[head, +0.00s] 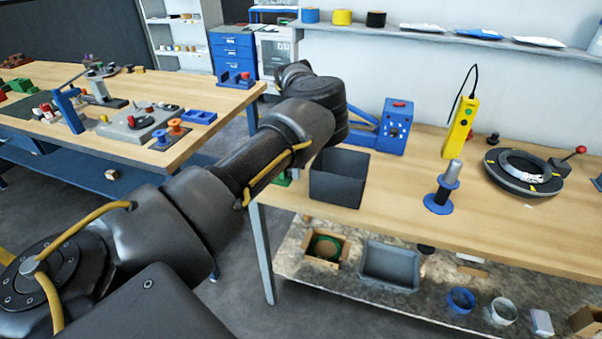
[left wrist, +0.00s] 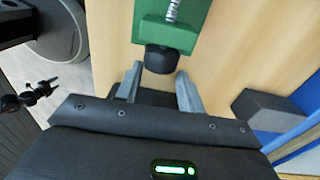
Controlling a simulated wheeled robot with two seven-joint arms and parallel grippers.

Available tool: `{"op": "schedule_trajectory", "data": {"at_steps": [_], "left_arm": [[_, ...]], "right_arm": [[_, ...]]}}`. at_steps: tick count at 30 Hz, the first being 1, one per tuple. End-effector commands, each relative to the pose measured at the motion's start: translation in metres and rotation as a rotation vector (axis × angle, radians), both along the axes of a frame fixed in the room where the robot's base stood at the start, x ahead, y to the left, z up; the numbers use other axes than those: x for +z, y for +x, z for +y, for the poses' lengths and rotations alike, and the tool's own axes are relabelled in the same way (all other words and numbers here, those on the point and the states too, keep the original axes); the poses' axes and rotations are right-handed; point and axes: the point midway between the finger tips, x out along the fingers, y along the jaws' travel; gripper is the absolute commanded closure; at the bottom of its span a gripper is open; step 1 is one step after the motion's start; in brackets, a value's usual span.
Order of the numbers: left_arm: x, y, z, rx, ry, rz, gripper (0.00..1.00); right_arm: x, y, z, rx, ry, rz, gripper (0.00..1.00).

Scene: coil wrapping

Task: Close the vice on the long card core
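The green vice (left wrist: 186,30) stands on the wooden bench in the left wrist view, with a metal screw (left wrist: 172,10) and a black knob (left wrist: 161,60) facing my gripper. My left gripper (left wrist: 159,70) is open, its two fingertips apart on either side of the knob's near end; I cannot tell if they touch it. In the head view my left arm crosses the picture and hides the gripper; only a little green (head: 284,179) shows beside the arm. I cannot make out the long card core. My right gripper is not in view.
A dark open bin (head: 338,180) stands at the bench's left end. Behind it is a blue machine (head: 394,128). A yellow handset (head: 460,125), a blue-based post (head: 441,190) and a round turntable (head: 523,183) stand farther right. A grey block (left wrist: 265,110) lies right of my gripper.

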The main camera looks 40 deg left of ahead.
Motion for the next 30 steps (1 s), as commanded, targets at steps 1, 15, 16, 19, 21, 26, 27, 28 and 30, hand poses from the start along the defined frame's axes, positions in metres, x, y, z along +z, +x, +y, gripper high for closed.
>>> {"op": "schedule_trajectory", "data": {"at_steps": [1, 15, 16, 19, 21, 26, 27, 28, 30], "left_arm": [[-0.001, -0.006, 0.010, 0.014, 0.017, 0.013, 0.55], [-0.006, -0.004, -0.002, 0.002, 0.058, -0.136, 0.55], [-0.006, -0.004, -0.003, 0.002, 0.065, -0.159, 0.55], [-0.007, -0.006, -0.003, 0.001, 0.089, -0.228, 0.55], [-0.006, -0.007, -0.002, 0.000, 0.101, -0.265, 0.55], [-0.001, -0.008, -0.001, 0.000, 0.112, -0.297, 0.55], [-0.001, -0.008, -0.001, -0.001, 0.111, -0.297, 0.55], [-0.001, -0.008, -0.001, -0.001, 0.111, -0.297, 0.55], [-0.001, -0.008, -0.001, -0.001, 0.111, -0.296, 0.55]], "right_arm": [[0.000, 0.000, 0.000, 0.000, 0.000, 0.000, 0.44], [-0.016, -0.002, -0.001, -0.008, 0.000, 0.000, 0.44], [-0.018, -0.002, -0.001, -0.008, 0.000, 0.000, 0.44], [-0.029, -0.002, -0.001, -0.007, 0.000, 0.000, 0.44], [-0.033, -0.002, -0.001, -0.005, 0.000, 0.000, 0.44], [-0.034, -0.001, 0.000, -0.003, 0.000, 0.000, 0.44], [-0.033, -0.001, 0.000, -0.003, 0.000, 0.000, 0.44], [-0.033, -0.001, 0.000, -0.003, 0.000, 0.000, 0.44], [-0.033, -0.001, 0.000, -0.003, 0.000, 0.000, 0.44]]}}
